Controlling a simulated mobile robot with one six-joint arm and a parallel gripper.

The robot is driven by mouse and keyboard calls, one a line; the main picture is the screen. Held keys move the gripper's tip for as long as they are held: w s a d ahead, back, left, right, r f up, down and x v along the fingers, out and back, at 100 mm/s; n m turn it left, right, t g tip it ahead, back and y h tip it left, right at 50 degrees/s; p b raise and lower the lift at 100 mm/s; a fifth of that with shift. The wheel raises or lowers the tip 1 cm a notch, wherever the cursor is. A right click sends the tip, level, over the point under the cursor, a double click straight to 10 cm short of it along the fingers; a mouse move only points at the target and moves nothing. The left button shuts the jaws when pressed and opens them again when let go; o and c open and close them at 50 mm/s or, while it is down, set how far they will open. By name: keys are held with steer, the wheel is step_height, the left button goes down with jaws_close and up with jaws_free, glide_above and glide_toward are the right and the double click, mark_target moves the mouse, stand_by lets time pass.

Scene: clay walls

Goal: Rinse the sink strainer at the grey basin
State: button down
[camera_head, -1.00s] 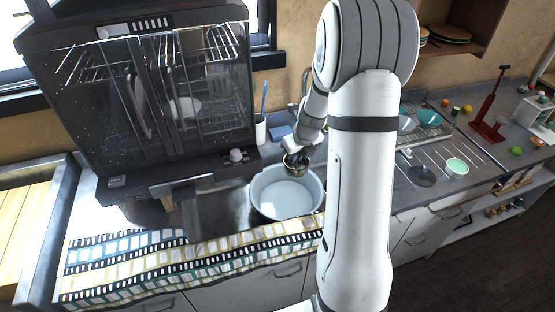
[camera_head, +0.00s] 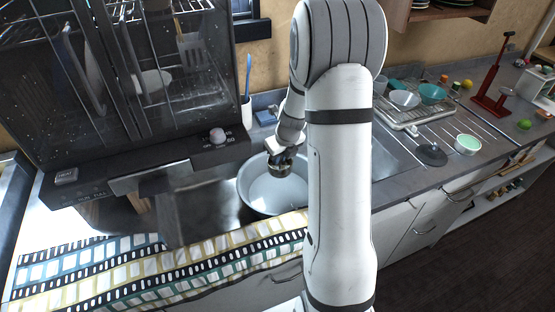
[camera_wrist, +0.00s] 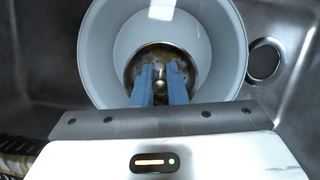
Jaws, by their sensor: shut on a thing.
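The grey basin (camera_head: 262,196) sits in the metal sink, partly hidden behind my arm in the head view. It also shows in the wrist view (camera_wrist: 103,50), where it is round with a pale floor. My gripper (camera_head: 283,157) is shut on the sink strainer (camera_head: 280,170), a small dark metal bowl shape, over the basin. In the wrist view the blue fingers of my gripper (camera_wrist: 160,84) reach onto the strainer (camera_wrist: 178,57), which shows a round knob in its middle. I cannot tell how far the strainer is above the basin floor.
A dark dish rack cabinet (camera_head: 120,150) stands at the left. A patterned cloth (camera_head: 150,270) lies along the front counter edge. A blue brush in a white cup (camera_head: 246,112) stands behind the sink. Bowls on a drying rack (camera_head: 420,112) and a mint bowl (camera_head: 467,144) are at the right.

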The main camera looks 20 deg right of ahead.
steer(key=shift+f+b, duration=6.95)
steer(key=shift+b, duration=0.35)
step_height(320, 180, up, 13)
steer(key=p, duration=1.4)
steer(key=shift+r, duration=0.15)
